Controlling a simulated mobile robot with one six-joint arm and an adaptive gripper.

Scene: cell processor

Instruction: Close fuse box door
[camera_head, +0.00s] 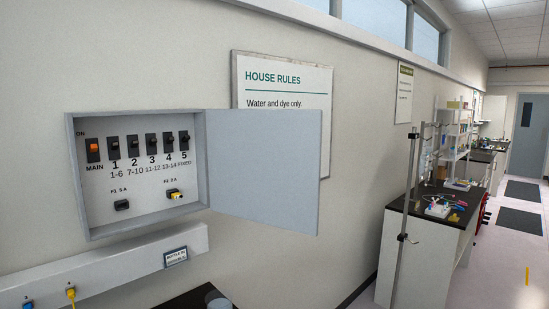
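The fuse box (72,190) is a grey wall-mounted box at the left of the head view. Its door (265,170) is a plain grey panel, hinged on the box's right side, and it stands wide open toward the right. Inside are an orange main switch (94,149) and a row of several black breakers (151,144) numbered 1 to 5. Below them are a black fuse holder (122,205) and a yellow one (175,195). My gripper is not in view.
A house rules sign (310,90) hangs behind the door. A white wall trunking (110,265) with plugged cables runs below the box. A dark surface (190,302) lies under it. A lab bench (425,255) with a metal stand (409,210) is at right, beside an open aisle.

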